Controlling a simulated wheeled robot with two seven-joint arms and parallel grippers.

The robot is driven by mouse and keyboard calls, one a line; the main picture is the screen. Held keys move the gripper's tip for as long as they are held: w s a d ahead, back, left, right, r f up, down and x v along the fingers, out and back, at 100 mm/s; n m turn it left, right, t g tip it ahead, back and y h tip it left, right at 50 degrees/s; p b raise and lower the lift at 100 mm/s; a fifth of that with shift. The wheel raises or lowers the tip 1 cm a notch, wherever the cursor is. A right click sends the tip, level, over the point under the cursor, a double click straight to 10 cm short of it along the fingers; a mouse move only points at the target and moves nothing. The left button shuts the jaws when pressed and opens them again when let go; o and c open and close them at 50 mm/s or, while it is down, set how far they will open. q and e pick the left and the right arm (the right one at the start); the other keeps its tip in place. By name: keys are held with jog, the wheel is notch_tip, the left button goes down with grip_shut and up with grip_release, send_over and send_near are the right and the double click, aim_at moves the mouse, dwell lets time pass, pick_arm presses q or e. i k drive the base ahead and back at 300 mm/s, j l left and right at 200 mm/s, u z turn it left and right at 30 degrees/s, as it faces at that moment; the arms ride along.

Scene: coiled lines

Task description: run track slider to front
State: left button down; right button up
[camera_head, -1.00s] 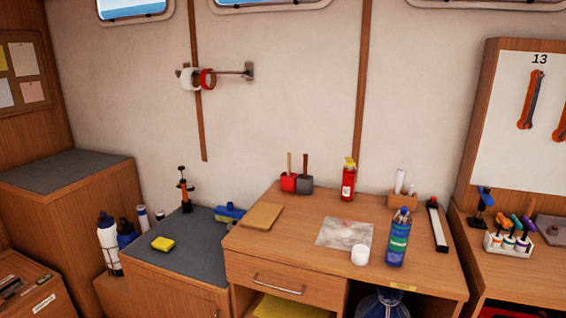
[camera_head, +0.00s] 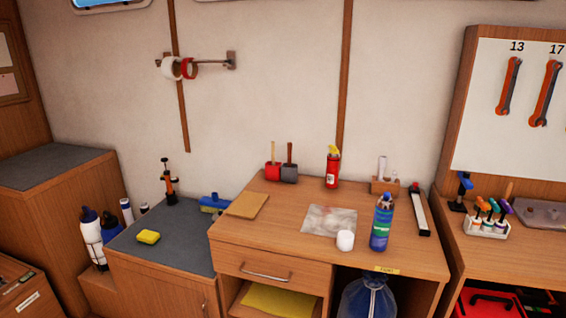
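A narrow track (camera_head: 420,212), pale on top with dark edges, lies on the right side of the wooden desk (camera_head: 290,215), running from back to front. A small dark slider (camera_head: 415,188) with a reddish top sits at the track's far end, nearest the wall. Its fine shape is too small to tell. Neither of my grippers is in view.
A blue bottle (camera_head: 381,222) and a white jar (camera_head: 345,240) stand left of the track. A small wooden holder (camera_head: 384,185) is beside its far end. A rack of coloured-handled tools (camera_head: 487,228) stands on the right bench, across a gap.

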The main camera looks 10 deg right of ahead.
aim_at(412, 190)
jog(key=z, duration=1.25)
